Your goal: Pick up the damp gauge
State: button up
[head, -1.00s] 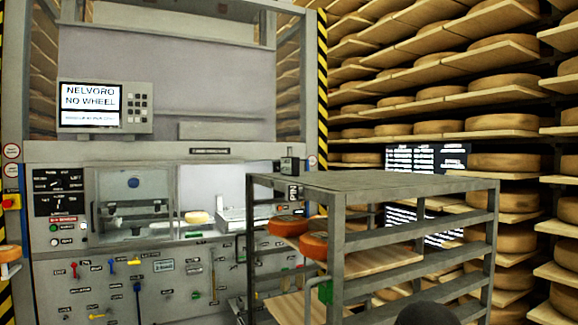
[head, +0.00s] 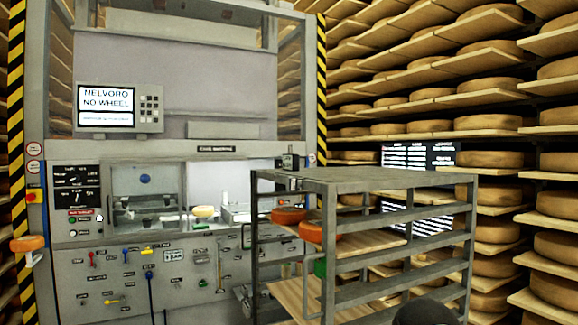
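I cannot make out the damp gauge for certain. A small dark boxy device (head: 290,162) stands at the far left corner of the grey metal rack's top (head: 375,178), and it may be the gauge, but it is too small to tell. My gripper is not in view. A dark rounded shape at the bottom edge, right of the middle, looks like part of my own body.
The rack holds orange cheese wheels (head: 288,215) on boards. Behind it stands a grey machine (head: 120,270) with a screen reading "NO WHEEL" (head: 107,100) and several tools on its front. Shelves of cheese wheels (head: 490,87) fill the right. An orange wheel (head: 27,243) is at the left edge.

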aim_at(290, 161)
jog(key=z, duration=0.05)
jog(key=k, duration=0.8)
jog(key=u, duration=0.9)
jog(key=i, duration=1.15)
jog(key=z, duration=0.6)
jog(key=i, duration=0.45)
jog(key=z, duration=0.55)
